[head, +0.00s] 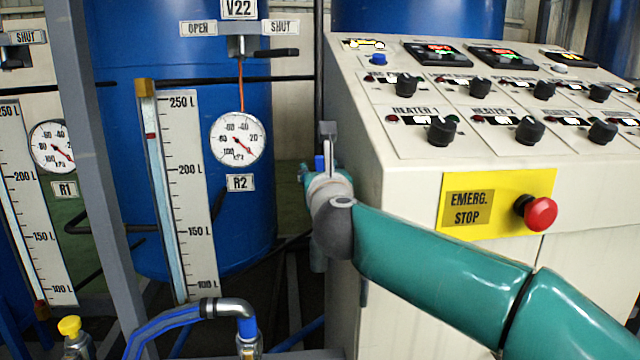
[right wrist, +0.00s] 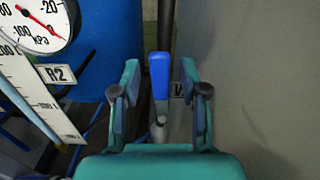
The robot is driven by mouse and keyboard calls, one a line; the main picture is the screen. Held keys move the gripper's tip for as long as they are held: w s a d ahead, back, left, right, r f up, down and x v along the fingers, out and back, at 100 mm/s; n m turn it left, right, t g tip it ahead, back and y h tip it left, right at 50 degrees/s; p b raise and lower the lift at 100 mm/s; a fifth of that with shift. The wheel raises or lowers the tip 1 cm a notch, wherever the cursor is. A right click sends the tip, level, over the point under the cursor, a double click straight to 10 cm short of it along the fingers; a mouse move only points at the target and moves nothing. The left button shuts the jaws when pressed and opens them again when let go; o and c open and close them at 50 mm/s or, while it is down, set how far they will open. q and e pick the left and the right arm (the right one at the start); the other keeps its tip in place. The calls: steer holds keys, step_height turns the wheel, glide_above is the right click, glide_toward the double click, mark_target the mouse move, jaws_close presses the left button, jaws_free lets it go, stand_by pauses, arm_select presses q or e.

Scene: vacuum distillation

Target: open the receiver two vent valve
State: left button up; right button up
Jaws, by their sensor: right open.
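The V22 sign (head: 239,8) hangs at the top of the head view above a valve with a black lever (head: 276,53). The lever points right, under the SHUT label (head: 281,28); the OPEN label (head: 199,29) is on the left. Below are the R2 gauge (head: 237,138) and R2 tag (head: 240,183). My right gripper (right wrist: 160,85) is open beside the panel's left edge, lower and to the right of V22 in the head view. In the right wrist view a blue handle (right wrist: 160,72) shows between its fingers, with gaps both sides. I cannot tell its depth. My left gripper is out of view.
The cream control panel (head: 400,215) with its red emergency stop button (head: 540,212) stands close to the right of my right gripper. A grey post (head: 90,150), a level scale (head: 187,190) and a blue tank (head: 125,130) are on the left.

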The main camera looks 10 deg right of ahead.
steer(key=s+a, duration=0.1)
steer(key=s, duration=1)
steer(key=shift+a, duration=0.15)
steer(key=shift+f, duration=0.15)
